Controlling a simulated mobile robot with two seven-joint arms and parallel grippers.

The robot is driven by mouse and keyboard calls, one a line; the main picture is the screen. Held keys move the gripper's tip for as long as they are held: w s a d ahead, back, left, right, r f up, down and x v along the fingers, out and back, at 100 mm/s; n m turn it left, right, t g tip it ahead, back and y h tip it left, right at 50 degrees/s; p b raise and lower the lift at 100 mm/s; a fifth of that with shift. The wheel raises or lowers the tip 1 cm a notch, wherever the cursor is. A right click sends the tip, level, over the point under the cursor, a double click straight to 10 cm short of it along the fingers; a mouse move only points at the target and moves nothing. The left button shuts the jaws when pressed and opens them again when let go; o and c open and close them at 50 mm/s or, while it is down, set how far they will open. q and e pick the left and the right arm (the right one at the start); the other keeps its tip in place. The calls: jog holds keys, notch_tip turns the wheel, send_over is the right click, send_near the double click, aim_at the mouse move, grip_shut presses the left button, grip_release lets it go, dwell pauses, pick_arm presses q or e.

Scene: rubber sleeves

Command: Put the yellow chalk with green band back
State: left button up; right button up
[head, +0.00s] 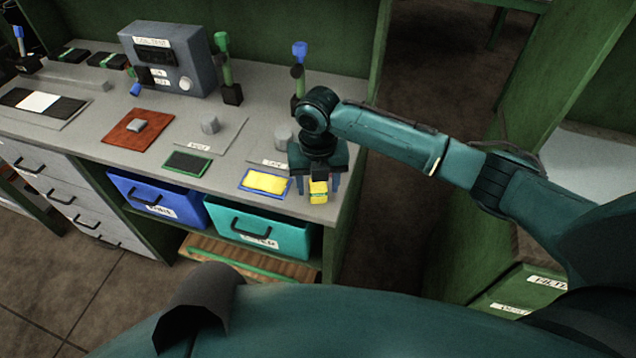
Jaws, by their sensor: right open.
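A small yellow block (318,197), which looks like the chalk, is at the right front of the grey workbench. A thin greenish strip seems to show on it, but it is too small to be sure. My right gripper (318,184) points down over it, fingers open, one on each side of the block. I cannot tell whether the fingers touch it. The gripper hides the block's upper part. My left gripper is not in view.
A blue-edged mat with a yellow pad (265,182) lies just left of the gripper. Further left are a green-edged dark pad (187,163) and a reddish-brown mat (122,138). A grey box (176,55) stands behind. Blue (160,204) and teal (262,228) drawers sit below the bench top.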

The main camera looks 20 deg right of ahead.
aim_at(317, 184)
notch_tip(317, 184, up, 11)
jog(key=s+a+f+m+t+y, duration=0.25)
jog(key=a+f+m, duration=0.25)
jog(key=f+m, duration=0.25)
jog(key=s+a+f+m+t+y, duration=0.2)
jog(key=s+a+f+m+y, duration=0.25)
jog(key=f+m, duration=0.3)
jog(key=s+d+f+m+t+h, duration=0.2)
jog(key=s+d+m, duration=0.3)
jog(key=m, duration=0.3)
jog(key=s+d+f+m+t+h, duration=0.1)
jog(key=s+d+f+m+t, duration=0.1)
jog(key=s+d+m+t, duration=0.2)
jog(key=s+d+m, duration=0.1)
jog(key=s+m, duration=0.1)
jog(key=m, duration=0.1)
jog(key=shift+s+m+h, duration=0.15)
jog(key=shift+m+h, duration=0.25)
